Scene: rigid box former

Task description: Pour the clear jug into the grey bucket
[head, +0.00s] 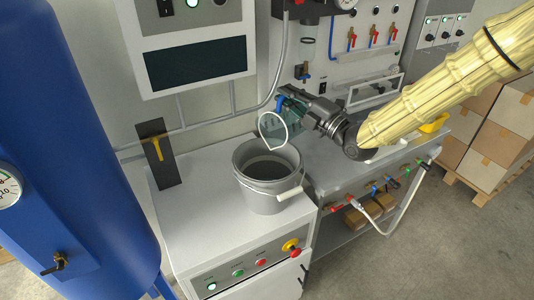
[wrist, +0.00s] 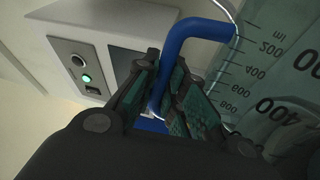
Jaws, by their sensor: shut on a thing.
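The clear jug (head: 292,124) has a pale rim and a blue handle. It is tilted, with its mouth facing left and down, above the back rim of the grey bucket. My gripper (head: 285,103) is shut on the blue handle (wrist: 207,30). In the wrist view the fingers close around the handle, and the jug wall (wrist: 285,60) shows upside-down volume marks. The grey bucket (head: 270,200) stands upright on a white cabinet, its inside dark grey. I cannot make out any liquid in the jug or the bucket.
The white cabinet top (head: 190,225) is clear left of the bucket. A dark upright plate (head: 158,170) with a yellow part stands behind. A large blue tank (head: 70,130) is at the left. A bench with hoses and valves (head: 375,190) adjoins at the right.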

